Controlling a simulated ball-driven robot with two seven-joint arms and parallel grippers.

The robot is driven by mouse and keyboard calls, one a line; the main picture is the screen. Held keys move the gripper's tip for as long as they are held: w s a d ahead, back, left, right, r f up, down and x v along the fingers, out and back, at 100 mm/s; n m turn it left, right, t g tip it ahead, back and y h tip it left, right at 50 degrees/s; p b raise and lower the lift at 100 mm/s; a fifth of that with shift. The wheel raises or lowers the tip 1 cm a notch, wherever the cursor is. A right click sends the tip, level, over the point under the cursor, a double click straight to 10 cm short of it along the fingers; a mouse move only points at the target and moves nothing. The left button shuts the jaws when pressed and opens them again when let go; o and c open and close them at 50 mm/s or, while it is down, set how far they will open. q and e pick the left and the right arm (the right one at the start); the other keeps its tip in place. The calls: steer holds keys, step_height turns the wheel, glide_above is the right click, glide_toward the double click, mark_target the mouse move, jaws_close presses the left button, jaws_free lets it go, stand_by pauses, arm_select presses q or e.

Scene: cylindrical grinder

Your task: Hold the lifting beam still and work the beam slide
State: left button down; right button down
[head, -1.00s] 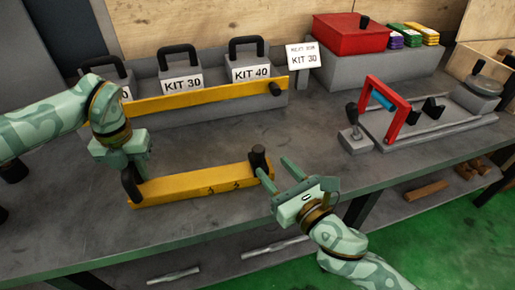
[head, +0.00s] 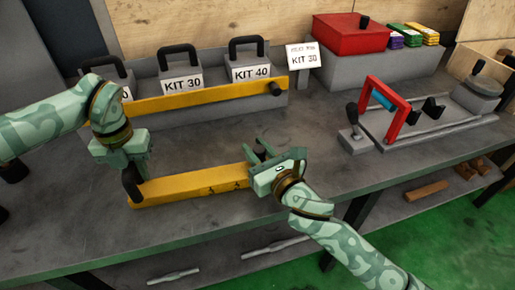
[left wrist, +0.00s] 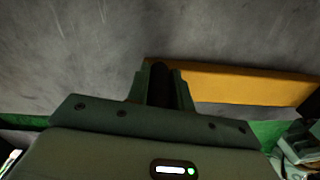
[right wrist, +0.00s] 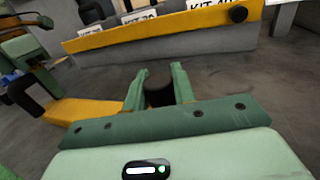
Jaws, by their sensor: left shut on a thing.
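The yellow lifting beam (head: 190,187) lies near the front of the bench, with a black handle (head: 132,184) at its left end. My left gripper (head: 138,170) is shut on that handle; the left wrist view shows the black handle (left wrist: 168,88) between its fingers. My right gripper (head: 262,153) is at the beam's right end with its fingers apart. In the right wrist view the black knob of the beam slide (right wrist: 159,92) stands between the open fingers (right wrist: 158,85). I cannot tell whether either finger touches it.
Behind is a grey rack with a yellow front bar (head: 200,97) and weights labelled KIT 30 (head: 182,86) and KIT 40 (head: 250,73). At right stands a fixture with a red frame (head: 396,110). The bench between beam and fixture is clear.

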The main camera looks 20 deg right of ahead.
steer(key=shift+a, duration=3)
steer(key=c, duration=1.2)
jaws_free()
steer(key=shift+o, duration=0.2)
steer(key=v, duration=1.2)
steer(key=shift+f, duration=0.1)
arm_select(q)
steer(key=c, duration=1.1)
jaws_free()
steer(key=shift+c, duration=0.2)
